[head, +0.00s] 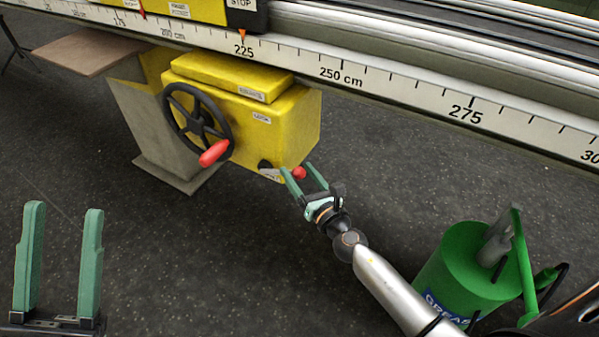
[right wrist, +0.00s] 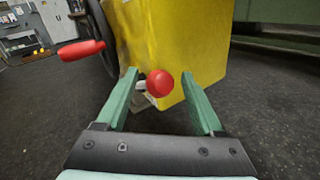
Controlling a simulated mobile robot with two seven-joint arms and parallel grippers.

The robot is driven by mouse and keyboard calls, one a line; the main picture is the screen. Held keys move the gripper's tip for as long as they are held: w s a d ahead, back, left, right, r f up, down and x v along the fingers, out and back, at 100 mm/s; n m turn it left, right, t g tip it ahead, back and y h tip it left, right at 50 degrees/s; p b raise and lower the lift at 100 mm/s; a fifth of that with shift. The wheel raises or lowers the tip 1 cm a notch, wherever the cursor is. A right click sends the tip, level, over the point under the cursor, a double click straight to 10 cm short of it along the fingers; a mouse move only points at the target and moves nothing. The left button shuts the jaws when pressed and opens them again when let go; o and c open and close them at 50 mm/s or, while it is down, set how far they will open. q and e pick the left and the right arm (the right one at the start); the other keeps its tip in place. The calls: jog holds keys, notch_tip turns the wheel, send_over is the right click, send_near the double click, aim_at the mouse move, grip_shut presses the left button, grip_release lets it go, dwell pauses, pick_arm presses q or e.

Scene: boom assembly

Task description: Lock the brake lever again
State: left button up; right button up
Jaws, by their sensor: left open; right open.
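The brake lever's red ball knob (head: 299,173) shows at the lower right corner of the yellow gearbox (head: 250,115), beside a small label and a dark pivot. In the right wrist view the red knob (right wrist: 160,83) sits between the two green fingers, with a short light rod behind it. My right gripper (head: 302,172) is open around the knob; I see a gap to each finger in the wrist view. My left gripper (head: 65,210) is open and empty at the lower left of the head view, far from the lever.
A black handwheel (head: 197,122) with a red handle (head: 214,153) is on the gearbox's left face. A long scale rail (head: 400,92) runs above. A green grease bucket (head: 470,265) stands at lower right, close to my right arm. The floor between is clear.

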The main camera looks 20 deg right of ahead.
jog(key=shift+w, duration=0.1)
jog(key=shift+c, duration=0.4)
grip_shut()
dwell(1.0)
